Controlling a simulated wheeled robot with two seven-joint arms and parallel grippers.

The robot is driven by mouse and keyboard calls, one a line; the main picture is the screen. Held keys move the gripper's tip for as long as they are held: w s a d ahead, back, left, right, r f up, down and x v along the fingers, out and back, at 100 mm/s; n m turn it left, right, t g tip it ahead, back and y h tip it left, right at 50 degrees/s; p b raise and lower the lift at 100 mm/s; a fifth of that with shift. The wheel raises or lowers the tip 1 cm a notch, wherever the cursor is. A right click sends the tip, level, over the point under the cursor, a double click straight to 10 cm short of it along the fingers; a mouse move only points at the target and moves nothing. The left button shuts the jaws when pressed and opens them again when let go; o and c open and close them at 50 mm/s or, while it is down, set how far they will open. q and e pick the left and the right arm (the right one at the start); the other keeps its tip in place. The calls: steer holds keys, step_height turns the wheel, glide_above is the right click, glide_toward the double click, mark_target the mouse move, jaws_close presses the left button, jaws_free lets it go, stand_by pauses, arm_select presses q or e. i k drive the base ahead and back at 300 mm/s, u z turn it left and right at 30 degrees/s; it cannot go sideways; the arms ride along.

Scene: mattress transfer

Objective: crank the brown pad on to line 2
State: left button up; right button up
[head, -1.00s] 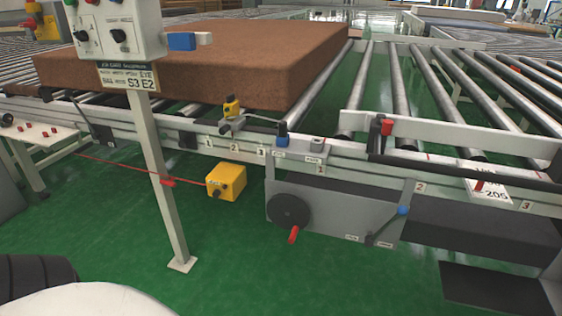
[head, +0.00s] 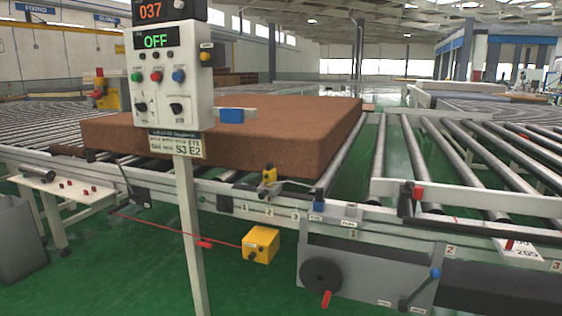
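The brown pad (head: 240,145) lies flat on the rollers at the left of the gap, behind the control post. A dark round crank wheel (head: 321,275) with a red handle (head: 326,299) is on the grey housing (head: 375,262) under the front rail. A lever with a blue knob (head: 435,273) is at the right of that housing. Number marks 1, 2 and 3 run along the rail, both left of the housing and again from the housing rightward. Neither of my grippers is in view.
A control box (head: 172,75) on a white post (head: 190,240) reads OFF and 037. A yellow box (head: 261,245) hangs on a red cord below the rail. Rollers (head: 480,160) to the right of the pad are bare. Green floor is open in front.

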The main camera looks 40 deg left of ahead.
mark_target(321, 276)
steer(key=u, duration=0.4)
steer(key=k, duration=0.9)
steer(key=z, duration=0.3)
steer(key=i, duration=1.7)
steer(key=u, duration=0.7)
steer(key=k, duration=0.85)
steer(key=z, duration=2.15)
steer(key=i, duration=0.1)
steer(key=u, duration=1.4)
steer(key=i, duration=0.9)
steer(key=u, duration=0.8)
steer(key=i, duration=0.55)
steer(key=u, duration=0.45)
